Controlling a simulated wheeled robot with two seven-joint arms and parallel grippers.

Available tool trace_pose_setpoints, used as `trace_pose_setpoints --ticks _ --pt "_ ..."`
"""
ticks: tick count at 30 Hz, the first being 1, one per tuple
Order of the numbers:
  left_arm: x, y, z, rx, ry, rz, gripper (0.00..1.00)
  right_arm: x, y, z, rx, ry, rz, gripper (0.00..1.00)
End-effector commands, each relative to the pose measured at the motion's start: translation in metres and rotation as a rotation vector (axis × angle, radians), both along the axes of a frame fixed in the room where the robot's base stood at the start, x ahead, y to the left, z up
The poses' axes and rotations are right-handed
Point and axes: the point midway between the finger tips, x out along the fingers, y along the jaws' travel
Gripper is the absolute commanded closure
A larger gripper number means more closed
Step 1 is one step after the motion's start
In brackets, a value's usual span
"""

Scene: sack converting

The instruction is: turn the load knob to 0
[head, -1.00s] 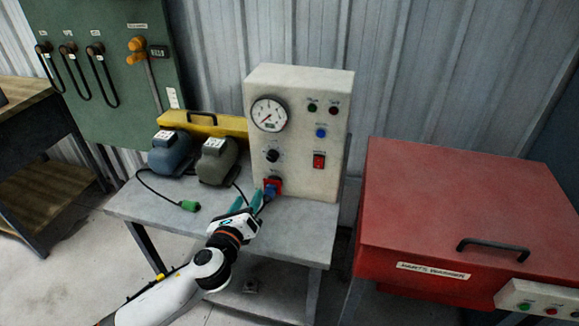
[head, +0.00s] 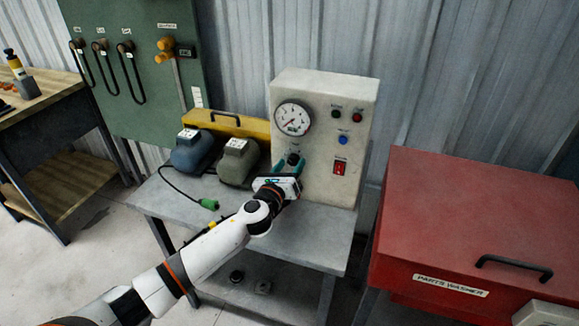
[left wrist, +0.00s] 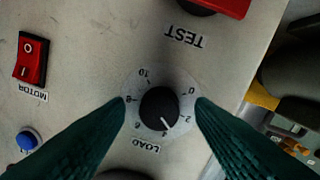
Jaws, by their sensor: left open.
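The load knob (left wrist: 159,108) is black and round, in the middle of the left wrist view, on a pale dial with numbers up to 10. Its white pointer mark is on the side of the 4, away from the 0. The view is upside down, with the LOAD label below the knob. My left gripper (left wrist: 160,112) is open, its teal fingers on either side of the knob; I cannot tell if they touch it. In the head view, my left gripper (head: 289,166) is at the knob (head: 293,159) on the cream test panel (head: 325,100). My right gripper is not in view.
A round gauge (head: 293,118) is above the knob. A red motor switch (head: 339,167) and a blue button (head: 343,140) are to its right. Two motors (head: 193,152) (head: 238,162) stand left of the panel on the grey table (head: 300,235). A red parts washer (head: 470,220) is at right.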

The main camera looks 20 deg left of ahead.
Motion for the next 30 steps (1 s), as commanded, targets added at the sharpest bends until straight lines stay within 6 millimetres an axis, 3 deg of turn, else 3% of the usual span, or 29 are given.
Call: trace_pose_setpoints --ticks 9,17,30 --pt "0.0023 -0.0003 0.0004 -0.001 0.0 0.0 0.52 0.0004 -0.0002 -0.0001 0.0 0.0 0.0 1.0" --pt "0.002 -0.0003 0.0003 -0.001 0.0 0.0 0.95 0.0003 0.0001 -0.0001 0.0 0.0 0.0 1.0" --pt "0.0018 -0.0006 -0.0016 -0.104 0.004 0.001 0.95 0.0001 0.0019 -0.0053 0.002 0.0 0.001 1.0"
